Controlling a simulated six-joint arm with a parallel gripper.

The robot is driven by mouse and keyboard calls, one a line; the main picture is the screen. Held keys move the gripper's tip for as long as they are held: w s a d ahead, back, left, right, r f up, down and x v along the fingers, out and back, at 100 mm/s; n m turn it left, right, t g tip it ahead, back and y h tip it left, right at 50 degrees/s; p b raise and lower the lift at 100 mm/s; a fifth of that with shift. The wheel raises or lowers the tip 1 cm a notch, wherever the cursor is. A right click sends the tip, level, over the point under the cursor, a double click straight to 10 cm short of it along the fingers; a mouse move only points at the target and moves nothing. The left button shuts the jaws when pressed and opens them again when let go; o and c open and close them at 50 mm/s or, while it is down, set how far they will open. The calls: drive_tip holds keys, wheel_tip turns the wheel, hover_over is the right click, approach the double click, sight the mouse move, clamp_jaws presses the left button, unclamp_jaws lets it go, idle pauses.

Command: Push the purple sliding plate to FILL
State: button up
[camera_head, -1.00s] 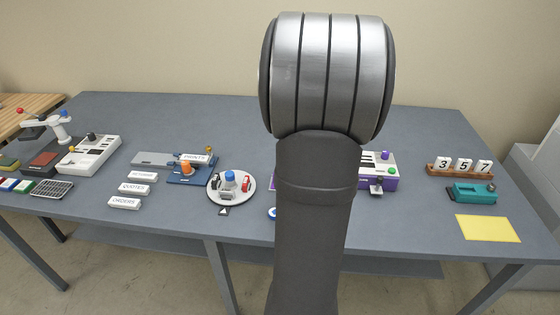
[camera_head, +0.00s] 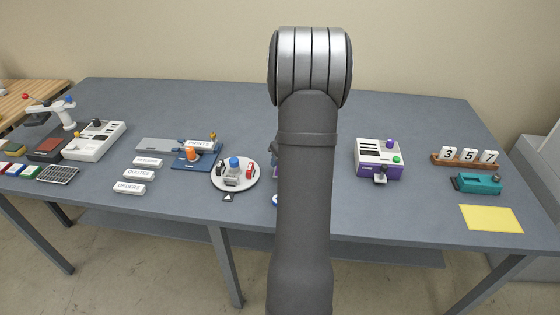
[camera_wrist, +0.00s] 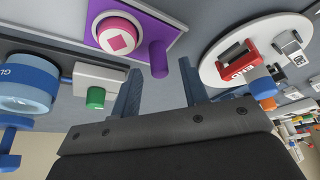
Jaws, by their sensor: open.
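In the wrist view a purple plate (camera_wrist: 117,14) lies on a grey base, with a round pink knob (camera_wrist: 119,40) marked by a diamond and an upright purple peg (camera_wrist: 158,60). No FILL lettering is readable. My gripper (camera_wrist: 160,76) is open and empty, its two dark blue fingers apart. The purple peg shows between and just beyond the fingertips; I cannot tell whether they touch it. In the head view my arm hides my gripper and nearly all of the plate.
A white turntable (camera_wrist: 215,72) with small red and grey pieces is close on the right in the wrist view. A blue glue container (camera_wrist: 28,85) and a green-capped piece (camera_wrist: 95,97) are left. A purple-and-white machine (camera_head: 379,160) stands right of my arm.

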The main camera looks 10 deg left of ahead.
drive_tip(key=shift+x, duration=1)
clamp_jaws()
drive_tip(key=shift+d, duration=2.4)
unclamp_jaws()
drive_tip(key=shift+r, duration=0.1)
